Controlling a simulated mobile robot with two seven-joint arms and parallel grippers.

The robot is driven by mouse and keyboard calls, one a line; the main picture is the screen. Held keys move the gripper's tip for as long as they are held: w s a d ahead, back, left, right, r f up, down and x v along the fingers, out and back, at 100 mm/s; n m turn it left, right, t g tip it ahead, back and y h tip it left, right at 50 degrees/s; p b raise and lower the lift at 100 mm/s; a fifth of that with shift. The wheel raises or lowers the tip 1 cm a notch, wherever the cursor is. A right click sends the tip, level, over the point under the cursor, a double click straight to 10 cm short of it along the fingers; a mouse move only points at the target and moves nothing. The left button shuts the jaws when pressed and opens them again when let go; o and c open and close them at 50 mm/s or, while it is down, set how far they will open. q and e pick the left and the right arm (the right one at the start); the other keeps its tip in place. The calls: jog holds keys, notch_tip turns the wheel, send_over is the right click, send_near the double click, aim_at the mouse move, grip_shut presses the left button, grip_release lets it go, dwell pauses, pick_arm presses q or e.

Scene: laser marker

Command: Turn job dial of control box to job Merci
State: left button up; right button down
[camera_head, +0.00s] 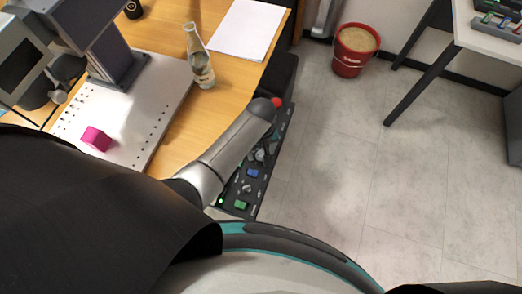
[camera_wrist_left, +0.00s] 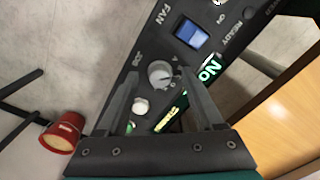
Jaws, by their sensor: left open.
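The black control box (camera_head: 240,196) is at the right edge of the wooden table in the head view. In the left wrist view its grey round job dial (camera_wrist_left: 160,73) sits beside the word JOB, with small letters around it. I cannot tell which letter the dial points to. My left gripper (camera_head: 262,152) is over the box, partly hidden by my arm. In the left wrist view my left gripper (camera_wrist_left: 160,82) is open, with one finger on each side of the dial; contact is not clear. A green-lit display (camera_wrist_left: 171,113) shows between the fingers, its text unreadable. My right gripper is not in view.
A blue switch (camera_wrist_left: 191,35) and a green lit No display (camera_wrist_left: 209,69) are near the dial. A red knob (camera_head: 277,102) is at the box's far end. A glass flask (camera_head: 200,68), paper (camera_head: 247,28) and magenta cube (camera_head: 96,139) lie left. Open floor is right.

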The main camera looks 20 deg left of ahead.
pick_arm(q)
grip_shut()
dwell(0.5)
